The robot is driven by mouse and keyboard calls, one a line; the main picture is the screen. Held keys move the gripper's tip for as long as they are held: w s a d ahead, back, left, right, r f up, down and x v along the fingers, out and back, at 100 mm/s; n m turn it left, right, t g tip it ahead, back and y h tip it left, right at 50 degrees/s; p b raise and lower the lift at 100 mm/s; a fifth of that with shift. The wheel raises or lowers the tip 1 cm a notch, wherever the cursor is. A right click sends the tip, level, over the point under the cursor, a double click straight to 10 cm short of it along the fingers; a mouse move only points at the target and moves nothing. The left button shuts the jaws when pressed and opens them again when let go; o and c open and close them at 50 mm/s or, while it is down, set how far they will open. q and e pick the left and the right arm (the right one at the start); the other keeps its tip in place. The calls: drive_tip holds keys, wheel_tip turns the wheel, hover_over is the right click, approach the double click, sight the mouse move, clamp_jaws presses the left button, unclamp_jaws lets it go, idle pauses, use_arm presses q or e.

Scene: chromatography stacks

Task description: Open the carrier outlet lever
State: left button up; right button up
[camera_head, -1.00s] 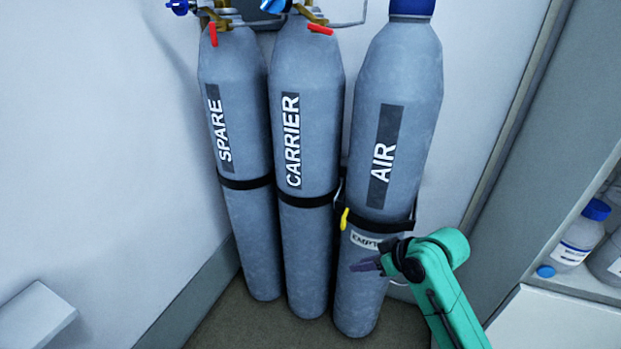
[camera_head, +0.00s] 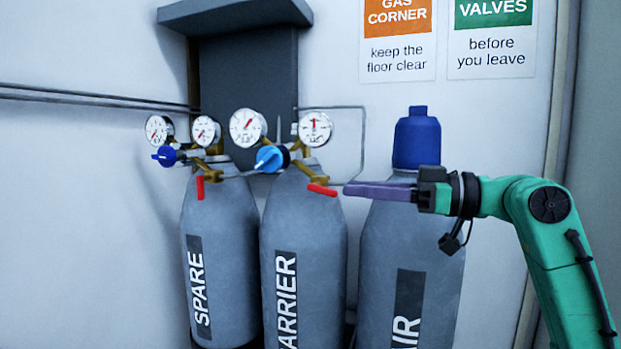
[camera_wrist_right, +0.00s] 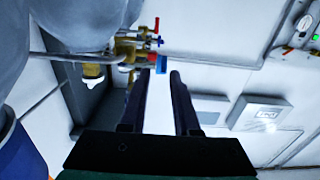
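The carrier outlet lever (camera_head: 322,190) is a small red handle on the brass fitting atop the CARRIER cylinder (camera_head: 303,240). It lies nearly level, its end pointing right. My right gripper (camera_head: 346,188) comes in from the right in front of the AIR cylinder's neck, its purple fingertips just right of the lever's end with a small gap. In the right wrist view the two fingers (camera_wrist_right: 159,74) stand apart with nothing gripped. A red lever (camera_wrist_right: 152,57) and light blue knob show beyond and between the tips. My left gripper is not in view.
The SPARE cylinder (camera_head: 215,255) at left has its own red lever (camera_head: 200,187), hanging down, and a dark blue knob (camera_head: 166,156). A light blue knob (camera_head: 268,158) and gauges (camera_head: 248,127) sit above CARRIER. The blue-capped AIR cylinder (camera_head: 375,270) stands behind my gripper.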

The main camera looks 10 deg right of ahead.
sight(308, 189)
drive_tip(key=x, duration=0.1)
drive_tip(key=p+x, duration=0.1)
drive_tip(key=x, duration=0.1)
drive_tip(key=w+x, duration=0.1)
drive_tip(key=x, duration=0.1)
drive_tip(key=shift+d+f, duration=0.1)
drive_tip(key=p+x, duration=0.1)
drive_tip(key=x, duration=0.2)
drive_tip(key=shift+w+f, duration=0.2)
drive_tip(key=shift+w, duration=0.05)
drive_tip(key=shift+s+d+r, duration=0.1)
drive_tip(key=shift+s+d, duration=0.05)
drive_tip(key=shift+s, duration=0.05)
drive_tip(key=shift+x, duration=0.9)
clamp_jaws()
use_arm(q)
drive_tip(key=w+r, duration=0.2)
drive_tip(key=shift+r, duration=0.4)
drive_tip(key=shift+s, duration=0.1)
use_arm(e)
drive_tip(key=shift+f, duration=0.25)
